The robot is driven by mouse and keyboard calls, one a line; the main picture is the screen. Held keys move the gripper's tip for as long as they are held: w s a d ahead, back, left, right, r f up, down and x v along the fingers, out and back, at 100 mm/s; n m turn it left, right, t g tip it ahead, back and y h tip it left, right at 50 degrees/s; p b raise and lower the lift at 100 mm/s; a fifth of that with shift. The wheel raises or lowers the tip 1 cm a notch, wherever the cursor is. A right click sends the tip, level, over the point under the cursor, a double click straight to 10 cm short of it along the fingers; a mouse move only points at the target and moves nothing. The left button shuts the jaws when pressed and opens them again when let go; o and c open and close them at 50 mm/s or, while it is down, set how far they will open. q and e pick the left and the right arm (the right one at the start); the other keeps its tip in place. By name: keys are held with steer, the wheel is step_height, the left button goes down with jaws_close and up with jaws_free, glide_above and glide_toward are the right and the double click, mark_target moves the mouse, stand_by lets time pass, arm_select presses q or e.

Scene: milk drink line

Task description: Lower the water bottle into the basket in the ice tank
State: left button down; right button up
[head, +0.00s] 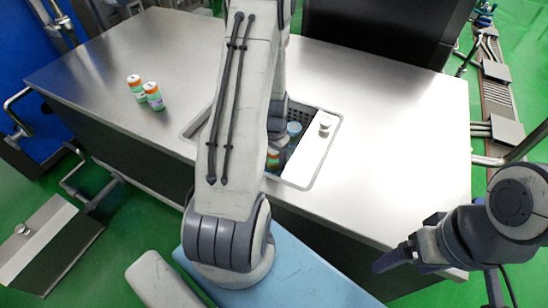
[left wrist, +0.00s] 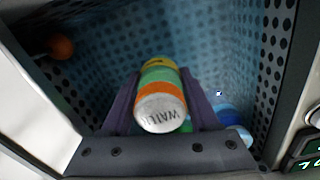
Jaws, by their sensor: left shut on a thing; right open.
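The water bottle (left wrist: 160,95), with a white lettered cap, an orange band and a green body, is between the fingers of my left gripper (left wrist: 163,103) in the left wrist view. The gripper is shut on it, over the perforated basket (left wrist: 275,45). In the head view my left arm hides most of the ice tank (head: 333,122) and the gripper. An orange-and-green bottle (head: 272,160) shows beside the arm in the tank; I cannot tell if it is the held one. My right gripper (head: 402,253) is open and empty at the table's front right.
A blue-topped bottle (head: 294,129) stands in the tank; blue also shows in the left wrist view (left wrist: 228,115). A white lid (head: 312,150) with a knob covers the tank's right part. Two orange-and-green bottles (head: 153,96) stand on the steel table (head: 400,125). Its right side is clear.

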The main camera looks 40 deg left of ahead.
mark_target(274, 169)
arm_select(q)
steer(key=shift+f+b, duration=1.65)
steer(key=shift+f, duration=1)
steer(key=shift+f+b, duration=1.7)
steer(key=shift+f, duration=0.8)
steer(key=shift+c, duration=0.3)
jaws_free()
step_height(274, 169, up, 10)
steer(key=p, duration=0.2)
steer(key=shift+r+p, duration=0.25)
steer(key=shift+p, duration=0.1)
